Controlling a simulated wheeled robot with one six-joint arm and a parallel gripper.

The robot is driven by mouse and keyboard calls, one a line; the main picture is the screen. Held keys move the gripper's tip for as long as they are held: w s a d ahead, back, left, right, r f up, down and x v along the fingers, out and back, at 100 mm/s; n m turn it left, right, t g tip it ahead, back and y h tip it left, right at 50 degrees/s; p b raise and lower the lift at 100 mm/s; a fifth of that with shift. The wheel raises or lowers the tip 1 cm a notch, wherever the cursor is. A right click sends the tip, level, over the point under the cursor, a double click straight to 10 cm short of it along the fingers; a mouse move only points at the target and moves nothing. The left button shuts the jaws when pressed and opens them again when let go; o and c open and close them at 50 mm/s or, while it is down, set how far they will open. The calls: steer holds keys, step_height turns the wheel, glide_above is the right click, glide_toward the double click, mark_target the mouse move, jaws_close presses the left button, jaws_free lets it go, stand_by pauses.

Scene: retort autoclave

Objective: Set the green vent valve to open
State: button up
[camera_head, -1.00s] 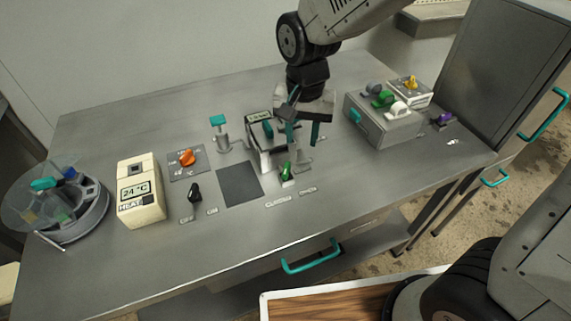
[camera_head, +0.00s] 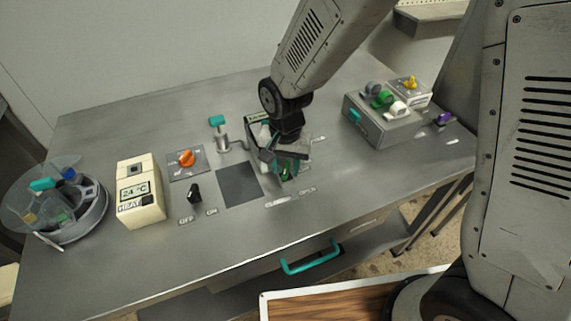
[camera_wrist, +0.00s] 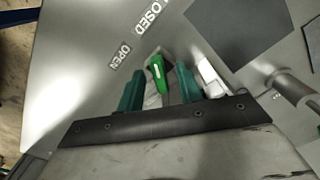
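The green vent valve (camera_wrist: 157,74) shows in the wrist view as a green lever between my two teal fingertips. In the head view its green handle (camera_head: 286,172) is partly hidden behind my gripper (camera_head: 285,165). My gripper (camera_wrist: 160,88) is open, with one finger on each side of the lever and visible gaps between. The OPEN label (camera_wrist: 119,55) and the CLOSED label (camera_wrist: 148,18) lie on the metal top beyond the lever. I cannot tell exactly which label the lever points at.
A white device (camera_wrist: 212,80) stands close beside one finger. A dark square plate (camera_head: 239,184) lies left of the valve. A black OFF/ON switch (camera_head: 194,193) and a cream heat unit (camera_head: 140,193) are further left. A grey box with coloured knobs (camera_head: 384,128) stands right.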

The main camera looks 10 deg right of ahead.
jaws_close()
steer(key=n, duration=0.6)
steer(key=shift+n, duration=0.3)
steer(key=n, duration=0.3)
steer(key=shift+d+n, duration=0.1)
steer(key=shift+n, duration=0.2)
steer(key=shift+w+n, duration=0.1)
steer(key=shift+n, duration=1.8)
